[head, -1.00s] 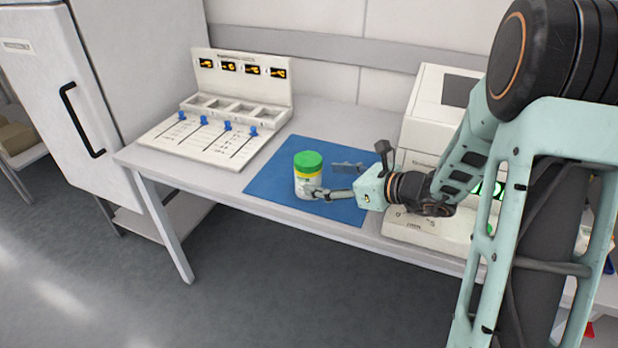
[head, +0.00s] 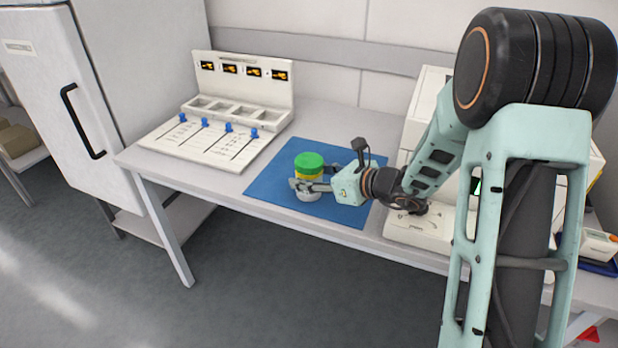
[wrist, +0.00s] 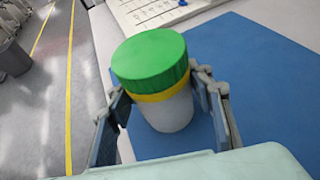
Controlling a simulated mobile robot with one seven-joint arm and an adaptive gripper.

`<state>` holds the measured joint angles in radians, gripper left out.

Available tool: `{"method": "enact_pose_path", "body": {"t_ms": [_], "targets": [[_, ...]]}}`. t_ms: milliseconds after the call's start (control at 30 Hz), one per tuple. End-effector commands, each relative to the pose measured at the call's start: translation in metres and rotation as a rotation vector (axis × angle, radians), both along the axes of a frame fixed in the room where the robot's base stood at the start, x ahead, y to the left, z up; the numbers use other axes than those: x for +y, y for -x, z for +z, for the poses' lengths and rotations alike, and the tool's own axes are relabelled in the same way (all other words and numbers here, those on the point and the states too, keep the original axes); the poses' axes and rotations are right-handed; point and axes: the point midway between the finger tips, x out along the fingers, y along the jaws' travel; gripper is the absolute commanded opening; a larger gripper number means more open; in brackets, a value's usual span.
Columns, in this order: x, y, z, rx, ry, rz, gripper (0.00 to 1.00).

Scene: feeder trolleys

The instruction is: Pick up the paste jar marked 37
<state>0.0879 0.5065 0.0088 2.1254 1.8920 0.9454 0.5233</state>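A paste jar (head: 308,163) with a green lid, a yellow band and a white body stands upright on a blue mat (head: 268,175) on the bench. No number can be read on it. My gripper (head: 310,186) reaches in from the right at the jar's body, one finger across its front side. In the wrist view the jar (wrist: 165,90) sits between the two fingers, the lid partly above them. The fingers lie very close to its sides; I cannot tell whether both touch. The far finger is mostly hidden in the head view.
A cream panel (head: 205,140) with blue sliders, empty trays and small displays stands behind left of the mat. A cream machine (head: 425,228) stands at the right, partly behind my arm. A white cabinet (head: 45,110) is at the left. The mat right of the jar is partly clear.

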Motion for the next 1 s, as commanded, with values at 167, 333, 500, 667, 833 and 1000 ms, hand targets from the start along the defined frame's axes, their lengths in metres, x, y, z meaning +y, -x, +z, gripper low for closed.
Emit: {"method": "enact_pose_path", "body": {"t_ms": [167, 333, 500, 667, 833, 1000], "targets": [[0.0, 0.0, 0.0, 0.0, 0.0, 0.0, 0.22], [0.0, 0.0, 0.0, 0.0, 0.0, 0.0, 0.04], [0.0, -0.001, 0.002, -0.004, -0.002, 0.001, 0.03], [0.0, -0.001, 0.006, -0.004, -0.002, 0.001, 0.03], [0.0, -0.001, 0.021, -0.007, -0.002, 0.0, 0.03], [-0.008, 0.007, 0.05, -0.007, -0.002, -0.003, 0.03]]}}
